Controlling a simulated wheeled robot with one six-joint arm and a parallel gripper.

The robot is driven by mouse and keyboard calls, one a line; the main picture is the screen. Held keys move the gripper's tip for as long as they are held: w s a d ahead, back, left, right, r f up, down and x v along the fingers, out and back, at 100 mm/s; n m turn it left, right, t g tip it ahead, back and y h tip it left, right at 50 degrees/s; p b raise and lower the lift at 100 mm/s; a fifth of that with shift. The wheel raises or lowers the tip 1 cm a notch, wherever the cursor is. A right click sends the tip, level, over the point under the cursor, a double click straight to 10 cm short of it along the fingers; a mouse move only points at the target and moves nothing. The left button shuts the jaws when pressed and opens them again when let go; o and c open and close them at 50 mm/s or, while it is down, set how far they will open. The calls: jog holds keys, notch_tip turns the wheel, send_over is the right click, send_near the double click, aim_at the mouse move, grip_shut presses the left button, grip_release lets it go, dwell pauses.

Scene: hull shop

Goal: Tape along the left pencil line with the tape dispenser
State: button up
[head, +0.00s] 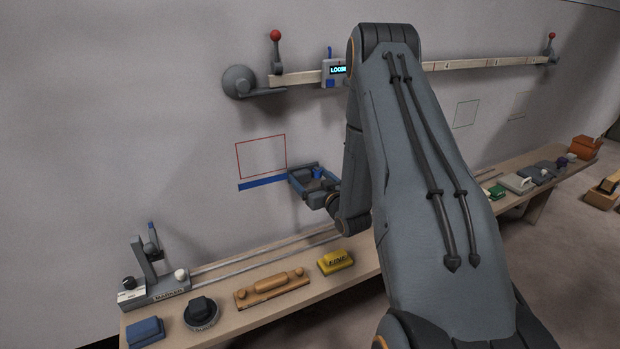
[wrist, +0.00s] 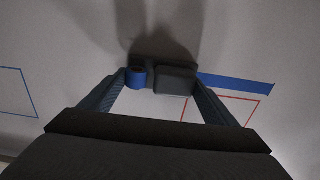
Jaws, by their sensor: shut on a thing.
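My gripper (head: 314,182) is at the wall, shut on the tape dispenser (wrist: 175,79). The dispenser is a small dark grey body with a blue tape roll (wrist: 138,77) between my fingers. A blue tape strip (head: 262,182) runs on the wall just below a red outlined rectangle (head: 261,138), from its lower left corner area towards my gripper. In the wrist view the strip (wrist: 238,84) runs right from the dispenser, with part of the red outline (wrist: 222,97) below it. I cannot make out a bare pencil line.
A rail (head: 300,77) with a display box reading LOOSE (head: 334,71) is above. My arm hides the wall's middle.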

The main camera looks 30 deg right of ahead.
jog(key=shift+s, duration=0.5)
jog(key=shift+s+r+p, duration=0.1)
jog(key=shift+s+p, duration=1)
jog(key=shift+s, duration=1.4)
jog(key=shift+s, duration=0.1)
jog(key=shift+s+r+p, duration=0.1)
jog(key=shift+s+p, duration=0.8)
jog(key=shift+s, duration=1.55)
jog(key=shift+s, duration=0.1)
jog(key=s+p, duration=0.1)
jog(key=s, duration=0.2)
jog(key=shift+s, duration=0.35)
jog(key=shift+a, duration=0.1)
